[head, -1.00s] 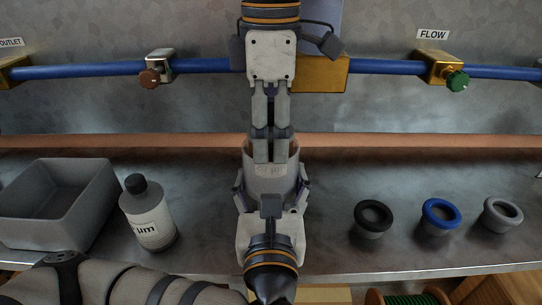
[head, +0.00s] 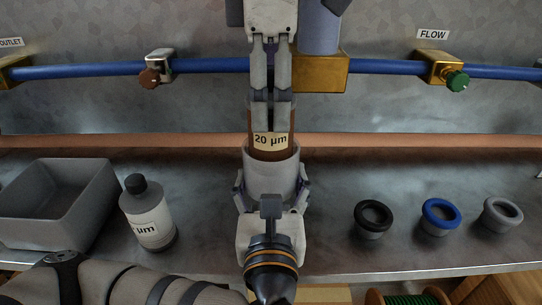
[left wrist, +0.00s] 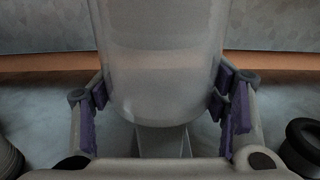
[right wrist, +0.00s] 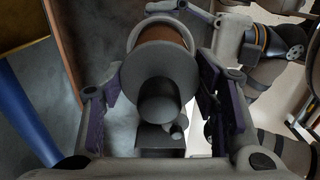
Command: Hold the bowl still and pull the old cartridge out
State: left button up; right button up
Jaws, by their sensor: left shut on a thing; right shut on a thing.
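The bowl (head: 272,172) is a pale grey cup standing upright over the bench, and it fills the middle of the left wrist view (left wrist: 163,65). My left gripper (head: 271,192) is shut around its sides from the front. The old cartridge (head: 270,141) is brown with a "20 µm" label and stands upright, its lower part hidden inside the bowl. My right gripper (head: 271,104) is shut on its top from above. The right wrist view shows the cartridge's dark grey cap and knob (right wrist: 160,80), with the bowl's rim (right wrist: 160,22) beyond.
A grey bin (head: 95,205) and a pale cartridge with a dark cap (head: 149,215) stand at the left. Black (head: 373,218), blue (head: 441,217) and grey (head: 502,215) ringed cups stand at the right. A blue pipe (head: 205,67) with valves and a brass block (head: 322,74) lies behind.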

jog(key=shift+r, duration=1.3)
pick_arm(q)
jog(key=o, duration=1.4)
jog(key=shift+s, duration=0.1)
